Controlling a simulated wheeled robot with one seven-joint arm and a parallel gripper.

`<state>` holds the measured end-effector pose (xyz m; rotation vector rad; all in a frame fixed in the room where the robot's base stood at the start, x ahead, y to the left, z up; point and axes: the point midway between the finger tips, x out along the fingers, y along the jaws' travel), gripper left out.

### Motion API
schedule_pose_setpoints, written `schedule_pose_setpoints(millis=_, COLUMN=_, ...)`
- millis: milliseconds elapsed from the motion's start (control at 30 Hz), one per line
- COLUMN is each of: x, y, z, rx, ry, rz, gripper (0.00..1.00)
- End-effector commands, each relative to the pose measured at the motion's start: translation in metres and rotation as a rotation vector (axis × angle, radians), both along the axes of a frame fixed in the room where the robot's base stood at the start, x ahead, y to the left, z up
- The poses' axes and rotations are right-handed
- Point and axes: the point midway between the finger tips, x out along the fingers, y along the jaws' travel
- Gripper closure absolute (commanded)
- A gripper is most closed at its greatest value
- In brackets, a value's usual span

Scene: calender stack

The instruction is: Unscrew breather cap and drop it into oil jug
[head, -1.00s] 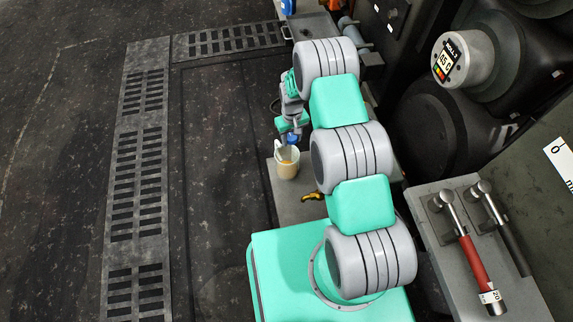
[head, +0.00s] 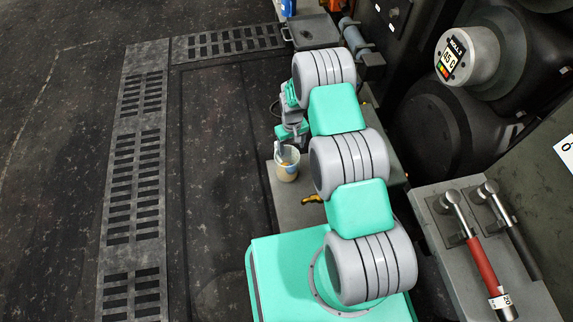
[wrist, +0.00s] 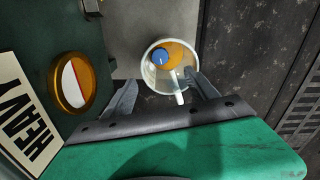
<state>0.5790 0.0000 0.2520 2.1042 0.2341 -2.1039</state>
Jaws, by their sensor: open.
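The oil jug (head: 287,176) is a pale translucent container with amber oil, standing on a grey surface below my gripper. In the wrist view the jug (wrist: 150,78) is seen from above, with its white handle towards me. The blue breather cap (wrist: 160,56) lies inside the jug, at the left of the amber oil (wrist: 182,54). My gripper (wrist: 162,78) is open and empty, its two fingers spread apart above the jug. In the head view my gripper (head: 282,147) is small and just over the jug's rim.
A yellow-and-black tool (head: 312,199) lies near the jug. Levers with red (head: 484,262) and black grips stand at right. Dark floor at left is open.

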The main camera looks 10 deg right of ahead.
Motion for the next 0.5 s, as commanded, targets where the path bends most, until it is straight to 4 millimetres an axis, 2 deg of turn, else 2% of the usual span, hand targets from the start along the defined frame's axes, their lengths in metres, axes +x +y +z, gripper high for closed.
schedule_pose_setpoints(millis=133, x=0.000, y=0.000, z=0.001, rx=0.000, ry=0.000, rz=0.000, gripper=0.33)
schedule_pose_setpoints(millis=233, x=0.000, y=0.000, z=0.011, rx=0.000, ry=-0.001, rz=0.000, gripper=0.33)
schedule_pose_setpoints(millis=500, x=0.001, y=0.000, z=0.066, rx=-0.001, ry=-0.002, rz=0.000, gripper=0.33)
